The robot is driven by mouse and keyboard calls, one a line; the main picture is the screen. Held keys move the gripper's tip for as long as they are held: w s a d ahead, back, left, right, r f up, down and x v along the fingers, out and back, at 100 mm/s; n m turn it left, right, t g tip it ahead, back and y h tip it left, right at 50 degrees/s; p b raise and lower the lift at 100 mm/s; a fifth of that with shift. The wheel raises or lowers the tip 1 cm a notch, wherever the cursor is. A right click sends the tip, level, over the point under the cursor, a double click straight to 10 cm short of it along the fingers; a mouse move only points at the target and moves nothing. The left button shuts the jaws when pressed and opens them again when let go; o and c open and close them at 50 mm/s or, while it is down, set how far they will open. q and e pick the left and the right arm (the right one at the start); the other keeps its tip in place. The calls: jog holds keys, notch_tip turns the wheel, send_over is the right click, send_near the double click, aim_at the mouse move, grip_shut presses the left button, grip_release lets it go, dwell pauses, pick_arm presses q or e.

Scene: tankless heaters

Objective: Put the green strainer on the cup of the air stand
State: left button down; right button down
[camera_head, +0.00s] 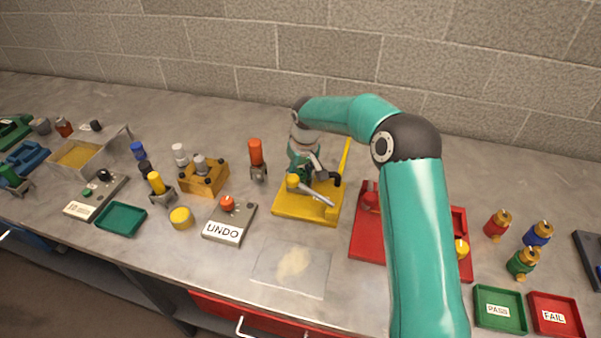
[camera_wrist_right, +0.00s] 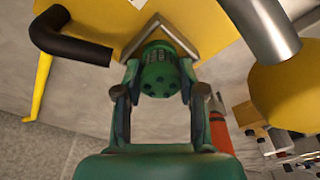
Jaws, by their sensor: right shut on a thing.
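The green strainer (camera_wrist_right: 158,76), a short cylinder with dark holes in its end, sits between the fingers of my right gripper (camera_wrist_right: 157,88), which is shut on it. In the head view my right gripper (camera_head: 302,168) is over the back left part of the yellow air stand (camera_head: 300,209). The stand's yellow surface also shows behind the strainer in the right wrist view (camera_wrist_right: 112,22). A pale angled edge borders the strainer's far side. The cup is not clearly visible, and I cannot tell whether the strainer touches it. My left gripper is out of view.
The stand carries a grey tube (camera_head: 315,195), a black elbow (camera_wrist_right: 70,36) and a yellow upright (camera_head: 345,158) close to my gripper. An orange-topped part (camera_head: 256,153) stands to the left. A red fixture (camera_head: 367,235) is at the right, partly behind my forearm.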

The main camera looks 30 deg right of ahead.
jog(key=c, duration=0.7)
grip_release()
jog(key=shift+f, duration=0.1)
jog(key=shift+r, duration=0.2)
notch_tip(320, 180, up, 12)
jog(key=s+b, duration=0.1)
jog(key=shift+s+f, duration=0.15)
jog(key=shift+s, duration=0.25)
